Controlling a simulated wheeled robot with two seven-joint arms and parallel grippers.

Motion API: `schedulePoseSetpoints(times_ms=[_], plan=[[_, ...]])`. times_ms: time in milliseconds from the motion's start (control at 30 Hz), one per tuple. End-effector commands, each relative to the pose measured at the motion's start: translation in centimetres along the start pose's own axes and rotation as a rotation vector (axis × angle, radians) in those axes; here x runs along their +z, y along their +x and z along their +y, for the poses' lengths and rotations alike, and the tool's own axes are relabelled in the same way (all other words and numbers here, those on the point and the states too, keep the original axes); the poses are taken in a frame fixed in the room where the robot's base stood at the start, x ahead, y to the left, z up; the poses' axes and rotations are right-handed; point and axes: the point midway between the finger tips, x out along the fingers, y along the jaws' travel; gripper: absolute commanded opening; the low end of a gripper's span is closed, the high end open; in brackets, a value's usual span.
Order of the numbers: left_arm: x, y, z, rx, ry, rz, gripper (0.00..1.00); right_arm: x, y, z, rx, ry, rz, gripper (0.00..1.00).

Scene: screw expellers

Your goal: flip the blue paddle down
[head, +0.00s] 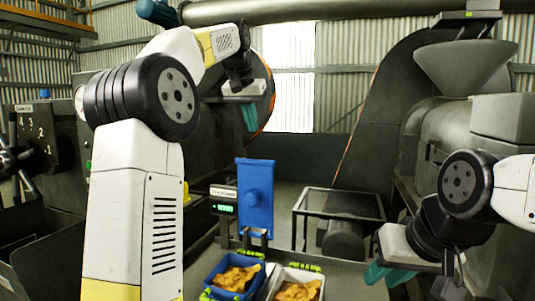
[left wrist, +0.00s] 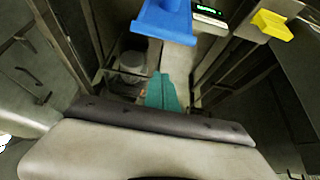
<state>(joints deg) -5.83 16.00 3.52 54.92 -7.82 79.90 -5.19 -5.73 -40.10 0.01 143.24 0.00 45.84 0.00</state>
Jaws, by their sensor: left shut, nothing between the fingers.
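In the left wrist view the blue paddle (left wrist: 165,20) shows at the top, beyond my fingertips. My left gripper (head: 250,118) is raised above the paddle, teal fingers pointing down, clear of it. In the left wrist view the left gripper (left wrist: 160,92) has its teal fingers together with nothing between them. My right gripper (head: 378,273) is low at the right, far from the paddle; its finger gap is not clear.
Below the paddle are a blue crate (head: 222,288) and a white crate (head: 272,291), both holding orange-yellow pieces. The display box (head: 223,208) is left of the paddle. An open metal frame (head: 340,203) stands to the right. A yellow part (left wrist: 272,25) shows in the left wrist view.

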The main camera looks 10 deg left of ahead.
Motion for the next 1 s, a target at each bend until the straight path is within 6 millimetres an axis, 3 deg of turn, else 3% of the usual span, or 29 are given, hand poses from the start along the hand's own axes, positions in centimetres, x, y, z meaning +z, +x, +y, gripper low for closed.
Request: schedulePoseSetpoints(times_ms=[367, 533, 667, 1000], plan=[[-0.2, 0.1, -0.1, -0.001, 0.000, 0.000, 0.00, 0.0, 0.0, 0.0, 0.000, 0.000, 0.000, 0.25], [-0.2, 1.1, -0.1, -0.001, 0.000, -0.001, 0.00, 0.0, 0.0, 0.0, 0.000, 0.000, 0.000, 0.25], [-0.1, 3.1, -0.1, -0.001, 0.000, -0.004, 0.00, 0.0, 0.0, 0.0, 0.000, 0.000, 0.000, 0.25], [-0.1, 10.5, -0.1, -0.001, 0.000, -0.003, 0.00, 0.0, 0.0, 0.0, 0.000, 0.000, 0.000, 0.25]])
